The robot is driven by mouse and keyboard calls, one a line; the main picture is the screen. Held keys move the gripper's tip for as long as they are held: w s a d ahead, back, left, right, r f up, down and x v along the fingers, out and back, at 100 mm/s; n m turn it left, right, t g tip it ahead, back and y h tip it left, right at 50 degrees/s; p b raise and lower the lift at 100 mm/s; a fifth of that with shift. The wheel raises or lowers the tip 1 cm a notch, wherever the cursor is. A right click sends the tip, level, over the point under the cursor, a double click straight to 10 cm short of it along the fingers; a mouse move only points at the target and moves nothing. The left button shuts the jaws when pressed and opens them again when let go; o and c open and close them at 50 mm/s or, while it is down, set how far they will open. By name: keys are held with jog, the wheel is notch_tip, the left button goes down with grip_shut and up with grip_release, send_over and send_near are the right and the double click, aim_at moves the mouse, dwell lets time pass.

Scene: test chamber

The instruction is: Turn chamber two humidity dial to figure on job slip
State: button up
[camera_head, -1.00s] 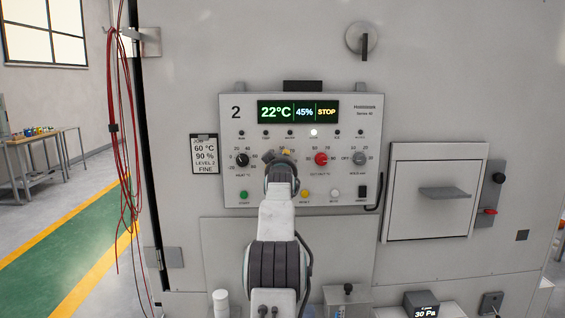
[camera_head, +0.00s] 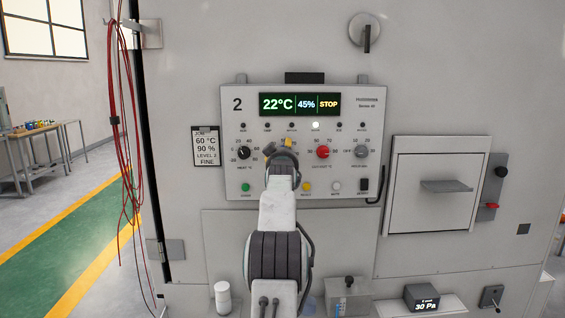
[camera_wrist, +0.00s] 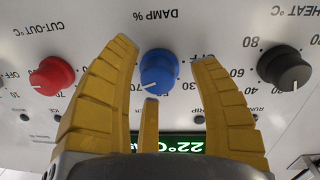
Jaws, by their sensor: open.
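The chamber two panel (camera_head: 232,175) is marked "2"; its display (camera_head: 299,104) reads 22°C, 45%, STOP. The job slip (camera_head: 206,147) to its left reads 60 °C, 90 %, LEVEL 2, FINE. In the wrist view, which is upside down, the blue dial (camera_wrist: 159,69) labelled DAMP % sits between the fingertips of my gripper (camera_wrist: 160,62). Its white mark points down and slightly left in that picture. My gripper is open, with gaps showing on both sides of the dial. In the head view my gripper (camera_head: 283,155) hides the blue dial.
The red CUT-OUT dial (camera_wrist: 52,75) and black HEAT dial (camera_wrist: 285,68) flank the blue one. A row of buttons (camera_head: 307,187) lies below. A hatch with a handle (camera_head: 445,186) is at right. Red cables (camera_head: 127,150) hang at left.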

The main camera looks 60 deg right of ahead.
jog(key=v, duration=1.1)
jog(key=shift+a, duration=0.25)
jog(key=shift+s, duration=0.1)
notch_tip(320, 180, down, 5)
jog(key=d+b, duration=0.1)
jog(key=b, duration=0.1)
jog(key=shift+w+d+r+n+p, duration=0.9)
jog(key=shift+d+n, duration=0.25)
jog(key=shift+d, duration=0.5)
jog(key=shift+w+d+r+n+p, duration=0.65)
jog(key=shift+w+d+n, duration=0.45)
jog(key=shift+d, duration=0.6)
jog(key=shift+w+d+r+n+p, duration=0.8)
jog(key=shift+d+n, duration=0.45)
jog(key=shift+d, duration=0.4)
